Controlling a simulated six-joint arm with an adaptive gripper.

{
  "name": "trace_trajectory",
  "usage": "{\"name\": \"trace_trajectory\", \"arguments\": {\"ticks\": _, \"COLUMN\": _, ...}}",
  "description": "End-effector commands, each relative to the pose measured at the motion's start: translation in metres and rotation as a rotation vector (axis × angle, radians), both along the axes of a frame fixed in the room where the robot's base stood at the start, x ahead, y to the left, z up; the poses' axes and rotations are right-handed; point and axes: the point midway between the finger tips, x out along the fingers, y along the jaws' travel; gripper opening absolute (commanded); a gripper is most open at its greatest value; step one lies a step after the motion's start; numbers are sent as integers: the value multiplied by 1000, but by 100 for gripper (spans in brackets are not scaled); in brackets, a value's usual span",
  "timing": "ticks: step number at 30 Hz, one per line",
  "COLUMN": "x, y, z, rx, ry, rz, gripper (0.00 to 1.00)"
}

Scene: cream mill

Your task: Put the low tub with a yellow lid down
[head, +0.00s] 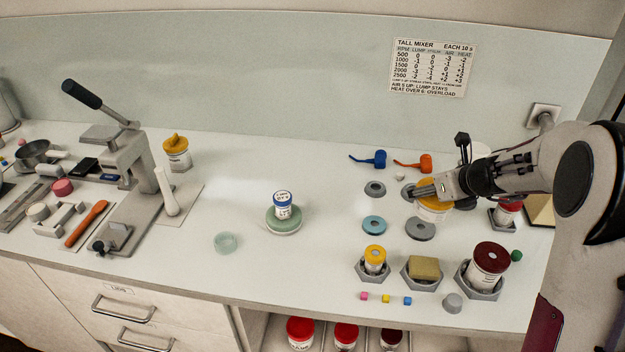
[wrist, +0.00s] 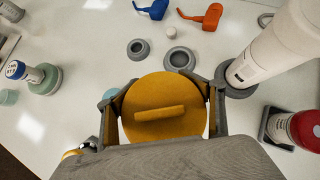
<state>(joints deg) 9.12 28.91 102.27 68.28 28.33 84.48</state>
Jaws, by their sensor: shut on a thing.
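The low tub with a yellow lid (head: 432,213) is white with a flat yellow lid, and it is in my gripper (head: 436,190). In the wrist view the round lid (wrist: 165,95) with its raised bar fills the space between the fingers of my gripper (wrist: 163,112). The fingers are shut on the tub's sides. The tub looks upright, over the right part of the counter among grey rings. I cannot tell how far its base is above the counter. My gripper hides part of the lid in the head view.
A grey ring (head: 420,229) and a blue ring (head: 374,225) lie in front of the tub; another grey ring (head: 375,189) lies behind left. A tall white container (wrist: 275,52) and a red-lidded jar (head: 507,212) stand close right.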

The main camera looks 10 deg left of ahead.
Motion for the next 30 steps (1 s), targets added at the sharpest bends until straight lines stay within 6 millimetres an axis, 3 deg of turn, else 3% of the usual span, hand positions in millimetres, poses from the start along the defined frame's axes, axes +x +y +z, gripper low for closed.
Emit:
{"name": "trace_trajectory", "arguments": {"ticks": 15, "x": 58, "y": 116, "z": -19, "rx": -3, "ry": 2, "rz": 229, "gripper": 4}}
{"name": "trace_trajectory", "arguments": {"ticks": 30, "x": 94, "y": 216, "z": -22, "rx": -5, "ry": 3, "rz": 368, "gripper": 4}}
